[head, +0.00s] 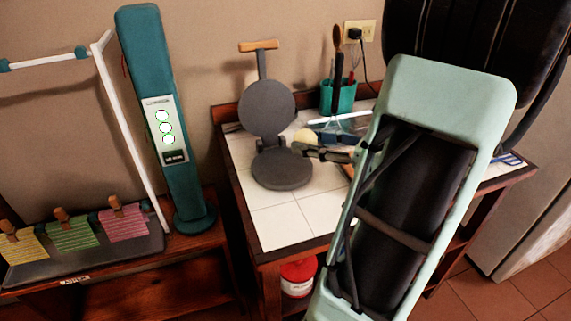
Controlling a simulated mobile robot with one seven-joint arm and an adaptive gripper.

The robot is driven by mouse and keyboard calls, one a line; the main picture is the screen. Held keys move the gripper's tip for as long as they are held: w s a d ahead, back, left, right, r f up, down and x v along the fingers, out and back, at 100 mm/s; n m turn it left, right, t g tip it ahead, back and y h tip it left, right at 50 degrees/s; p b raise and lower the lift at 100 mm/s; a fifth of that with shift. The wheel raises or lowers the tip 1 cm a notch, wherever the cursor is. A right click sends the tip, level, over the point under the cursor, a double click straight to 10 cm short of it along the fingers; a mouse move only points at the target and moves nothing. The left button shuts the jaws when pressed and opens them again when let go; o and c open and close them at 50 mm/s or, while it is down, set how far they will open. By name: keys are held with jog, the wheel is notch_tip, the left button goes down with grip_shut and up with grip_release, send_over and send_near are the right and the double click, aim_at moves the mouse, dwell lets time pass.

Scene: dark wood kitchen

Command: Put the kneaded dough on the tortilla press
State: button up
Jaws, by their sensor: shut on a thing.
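The grey tortilla press (267,108) stands open on the white tiled table, its round upper plate raised upright with a wooden-tipped handle above. Its round lower plate (282,170) lies flat and looks bare. My gripper (305,148) reaches in from the right and is shut on the pale, round dough (304,137). The dough appears just above and to the right of the lower plate. The height between them is hard to judge from this view. My fingertips are small and partly overlap the dough.
A teal utensil cup (337,97) stands behind the gripper near the wall outlet (359,31). A tall teal device (166,120) and a white rack (127,130) stand to the left. The table's front left tiles (285,222) are clear. My arm hides much of the table's right side.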

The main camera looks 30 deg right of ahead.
aim_at(298, 138)
jog(key=w, duration=0.1)
jog(key=w+f, duration=0.1)
jog(key=w, duration=0.1)
jog(key=w+f, duration=0.1)
jog(key=shift+w+f, duration=0.15)
jog(key=shift+w, duration=0.15)
jog(key=w+f, duration=0.2)
jog(key=w+f+b, duration=0.1)
jog(key=w+f, duration=0.1)
jog(key=f, duration=0.1)
jog(key=shift+w+d+f+b, duration=0.1)
jog(key=shift+w+f+b, duration=0.05)
jog(key=shift+w+b, duration=0.15)
jog(key=shift+w+f+b, duration=0.15)
jog(key=shift+f+b, duration=0.2)
jog(key=shift+f, duration=1.35)
jog(key=shift+f, duration=0.15)
jog(key=o, duration=1.1)
